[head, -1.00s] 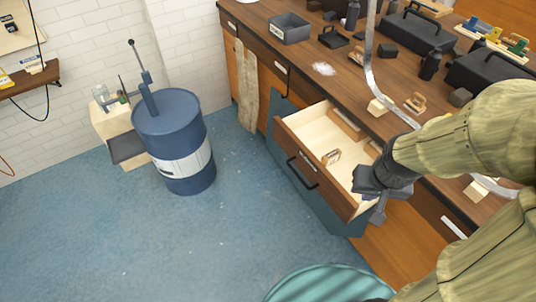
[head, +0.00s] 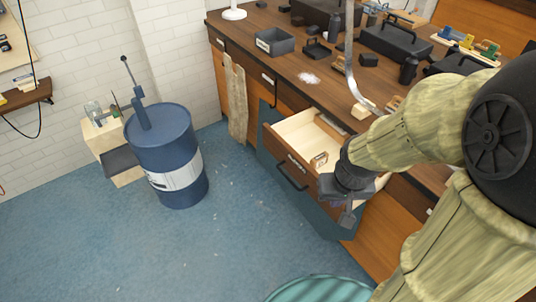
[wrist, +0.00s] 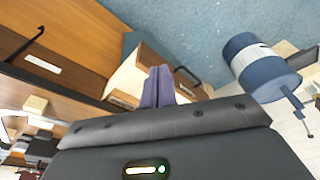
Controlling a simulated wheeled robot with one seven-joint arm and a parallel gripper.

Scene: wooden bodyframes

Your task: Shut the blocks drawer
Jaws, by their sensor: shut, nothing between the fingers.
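The drawer (head: 303,132) stands open below the workbench top, with a wooden front and a dark bar handle (head: 291,177). Pale inner walls and a small wooden item show inside. My gripper (head: 346,216) is shut and empty, at the right end of the drawer front; my arm hides that part of the drawer. In the wrist view the shut fingers (wrist: 157,86) overlap the drawer (wrist: 125,82) and its front, with the handle (wrist: 187,74) just beyond. I cannot tell whether they touch the front.
A blue barrel (head: 165,150) stands on the open floor at left. The workbench (head: 285,95) carries a grey bin (head: 275,42), black toolboxes (head: 396,42) and loose wooden pieces. A teal round object (head: 318,290) is at the bottom edge. Floor before the drawer is clear.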

